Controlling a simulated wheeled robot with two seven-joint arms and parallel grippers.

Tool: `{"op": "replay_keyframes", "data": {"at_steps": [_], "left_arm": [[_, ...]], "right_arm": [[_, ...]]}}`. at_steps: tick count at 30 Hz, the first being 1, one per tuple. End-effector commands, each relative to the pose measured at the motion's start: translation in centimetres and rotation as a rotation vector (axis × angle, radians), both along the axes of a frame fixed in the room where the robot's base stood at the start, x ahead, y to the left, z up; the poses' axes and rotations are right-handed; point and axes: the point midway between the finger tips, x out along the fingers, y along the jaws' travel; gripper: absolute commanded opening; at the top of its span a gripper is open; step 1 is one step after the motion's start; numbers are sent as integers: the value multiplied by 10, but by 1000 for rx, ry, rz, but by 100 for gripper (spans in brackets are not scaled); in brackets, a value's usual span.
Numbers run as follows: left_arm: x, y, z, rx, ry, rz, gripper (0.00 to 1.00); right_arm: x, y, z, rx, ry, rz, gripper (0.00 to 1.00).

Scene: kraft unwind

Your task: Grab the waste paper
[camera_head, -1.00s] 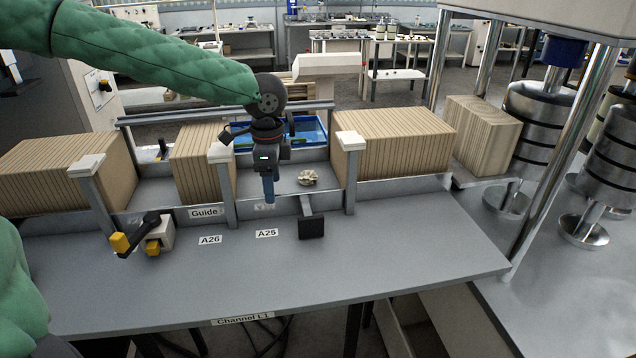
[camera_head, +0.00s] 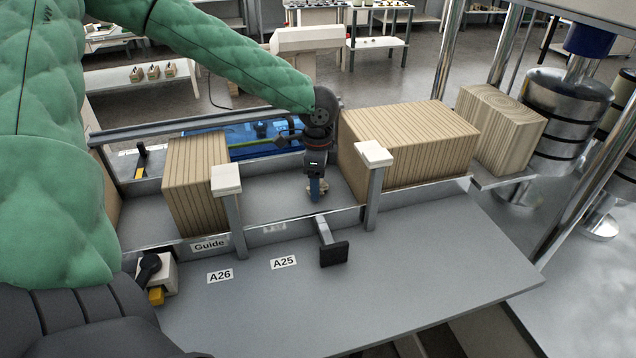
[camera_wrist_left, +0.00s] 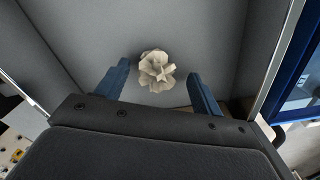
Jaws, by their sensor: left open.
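The waste paper is a crumpled, cream-coloured ball (camera_wrist_left: 157,71) lying on the grey channel floor. In the left wrist view it sits ahead of and between my two blue fingers, apart from both. In the head view only a small part of the waste paper (camera_head: 317,194) shows around the fingertips. My left gripper (camera_head: 316,190) points down over it in the gap between the wooden blocks. The gripper is open and empty; its fingers (camera_wrist_left: 158,90) are spread wider than the paper. My right gripper is not in view.
A ribbed wooden block (camera_head: 196,185) stands left of the gap and a larger one (camera_head: 408,150) stands right of it. White-capped posts (camera_head: 228,180) line the front rail. A blue tray (camera_head: 265,140) lies behind. The front tabletop (camera_head: 380,290) is mostly clear.

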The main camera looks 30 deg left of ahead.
Motion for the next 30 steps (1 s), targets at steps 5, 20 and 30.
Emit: {"op": "replay_keyframes", "data": {"at_steps": [5, 20, 30], "left_arm": [[0, 0, -3, 0, 0, 0, 67], [0, 0, -3, 0, 0, 0, 20], [0, 0, -2, 0, -1, 0, 19]], "right_arm": [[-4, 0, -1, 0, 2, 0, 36], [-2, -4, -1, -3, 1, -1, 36], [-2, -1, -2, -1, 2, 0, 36]]}}
